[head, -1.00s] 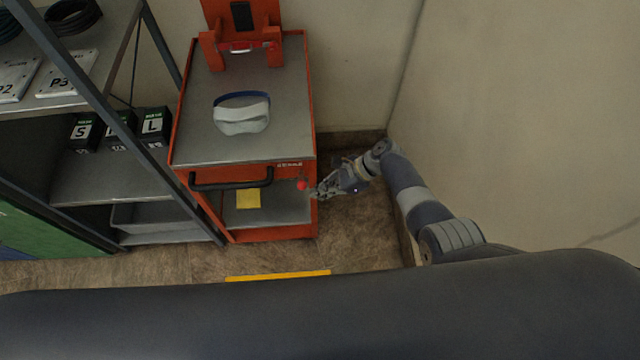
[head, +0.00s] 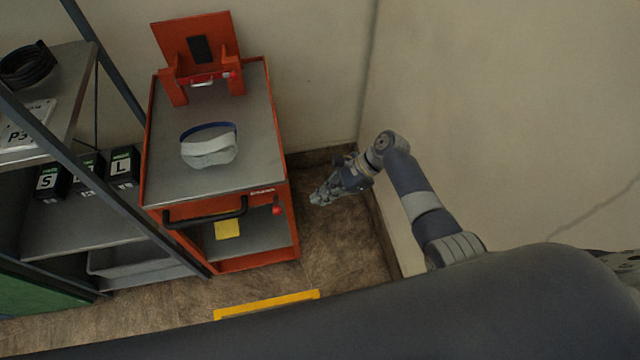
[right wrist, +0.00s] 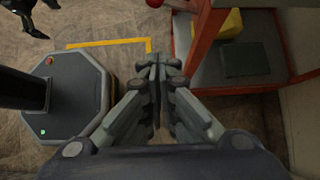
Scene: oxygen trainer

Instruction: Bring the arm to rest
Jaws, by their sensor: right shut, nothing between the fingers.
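My right arm comes in from the right in the head view, and its gripper (head: 322,198) hangs over the floor just right of the orange cart. The gripper is shut and empty. In the right wrist view its fingers (right wrist: 157,68) meet at the tips, with the floor and the cart's edge beyond them. My left gripper is not in the head view.
The orange cart (head: 215,182) carries a white and blue mask-like item (head: 208,147) on top. A red ball-ended part (head: 278,210) sits at its front right. A shelf rack (head: 130,240) stands left; walls close the back and right. A yellow floor line (head: 266,304) lies in front.

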